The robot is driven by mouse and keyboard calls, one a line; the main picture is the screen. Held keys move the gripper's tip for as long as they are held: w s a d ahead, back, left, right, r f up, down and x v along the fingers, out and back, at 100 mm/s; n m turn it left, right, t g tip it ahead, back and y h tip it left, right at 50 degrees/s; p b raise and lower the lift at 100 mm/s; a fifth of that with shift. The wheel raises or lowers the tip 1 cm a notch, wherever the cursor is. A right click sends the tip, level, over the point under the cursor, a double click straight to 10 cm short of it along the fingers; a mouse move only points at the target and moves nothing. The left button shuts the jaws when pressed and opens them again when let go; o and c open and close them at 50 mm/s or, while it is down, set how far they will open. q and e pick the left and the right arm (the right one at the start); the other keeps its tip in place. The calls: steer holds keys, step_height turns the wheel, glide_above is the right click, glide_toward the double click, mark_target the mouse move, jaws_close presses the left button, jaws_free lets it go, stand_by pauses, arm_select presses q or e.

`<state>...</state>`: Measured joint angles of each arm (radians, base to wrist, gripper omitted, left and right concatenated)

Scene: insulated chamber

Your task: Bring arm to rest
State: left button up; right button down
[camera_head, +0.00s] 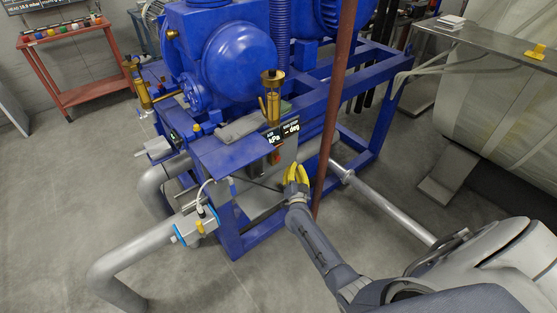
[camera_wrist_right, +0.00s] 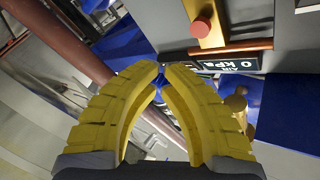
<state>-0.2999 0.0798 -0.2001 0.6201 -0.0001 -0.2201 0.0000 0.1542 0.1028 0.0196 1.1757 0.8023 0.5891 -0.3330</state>
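My right gripper (camera_head: 297,175) has yellow fingers and stands in front of the blue machine (camera_head: 225,55), close to its grey panel with a display (camera_head: 283,142). In the right wrist view the gripper's fingers (camera_wrist_right: 161,70) curve inward and their tips almost meet, with nothing between them. The display (camera_wrist_right: 228,60) lies past the fingertips there, with a red button (camera_wrist_right: 202,28) on a yellow part near it. My right arm reaches in from the lower right. My left gripper is not in view.
A reddish-brown upright pole (camera_head: 335,90) stands just right of my right gripper. Grey pipes (camera_head: 140,260) run along the floor at left, and another pipe (camera_head: 385,205) runs behind my arm. A red cart (camera_head: 75,65) stands at back left. A metal table (camera_head: 490,50) is at right.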

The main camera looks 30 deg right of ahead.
steer(key=shift+s, duration=0.25)
steer(key=shift+f, duration=0.1)
